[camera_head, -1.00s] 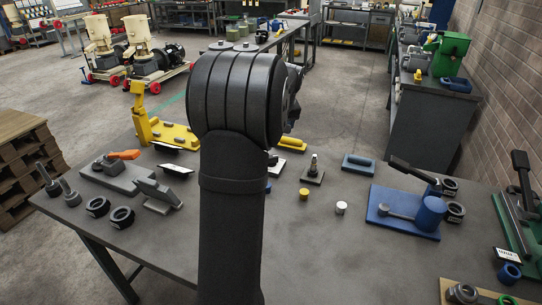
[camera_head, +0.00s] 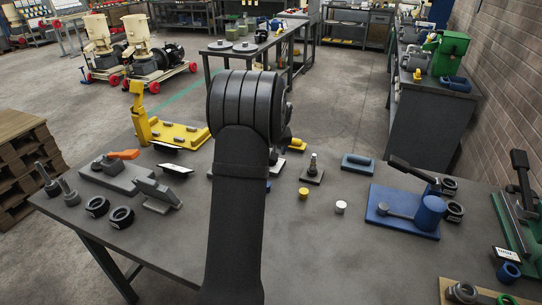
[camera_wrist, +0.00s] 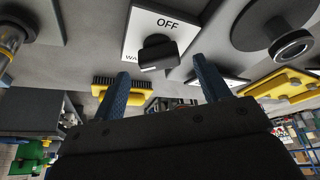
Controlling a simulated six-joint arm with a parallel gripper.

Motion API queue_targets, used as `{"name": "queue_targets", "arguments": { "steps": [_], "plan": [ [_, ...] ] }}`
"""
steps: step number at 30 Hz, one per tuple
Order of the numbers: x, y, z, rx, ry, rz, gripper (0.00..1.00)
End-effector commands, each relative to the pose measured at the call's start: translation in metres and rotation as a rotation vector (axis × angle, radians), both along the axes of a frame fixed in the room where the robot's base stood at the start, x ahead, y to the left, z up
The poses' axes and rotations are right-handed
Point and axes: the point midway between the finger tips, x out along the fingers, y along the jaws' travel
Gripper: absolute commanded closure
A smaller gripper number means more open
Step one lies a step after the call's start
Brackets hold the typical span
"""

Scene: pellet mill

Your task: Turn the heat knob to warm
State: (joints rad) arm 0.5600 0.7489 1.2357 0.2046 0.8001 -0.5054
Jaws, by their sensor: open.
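The heat knob (camera_wrist: 158,52) is black and sits on a white plate (camera_wrist: 141,22) in the wrist view. The word OFF shows above it, and a partly hidden label starting with "WA" shows at its left. Which mark the knob points to is hard to tell. My gripper (camera_wrist: 165,86) is open and empty, one blue finger on each side, with the knob ahead of the gap and apart from both fingers. In the head view my arm hides the gripper, and the knob cannot be made out.
A yellow brush (camera_wrist: 125,87) lies beside the left finger in the wrist view. A round grey part (camera_wrist: 272,26) is at upper right. In the head view, a post on a plate (camera_head: 312,170), a yellow cap (camera_head: 303,193) and a blue fixture (camera_head: 404,211) stand right of my arm.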

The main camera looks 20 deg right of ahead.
Motion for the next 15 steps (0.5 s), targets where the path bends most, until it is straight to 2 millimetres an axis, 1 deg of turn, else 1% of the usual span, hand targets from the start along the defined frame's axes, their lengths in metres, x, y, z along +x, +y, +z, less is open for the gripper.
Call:
{"name": "queue_targets", "arguments": {
  "steps": [1, 6, 15],
  "plan": [
    [0.003, 0.000, -0.008, 0.001, 0.002, 0.000, 0.31],
    [0.009, -0.001, -0.022, 0.000, 0.001, 0.001, 0.31],
    [0.011, -0.002, -0.026, 0.000, 0.000, 0.000, 0.31]
  ]
}}
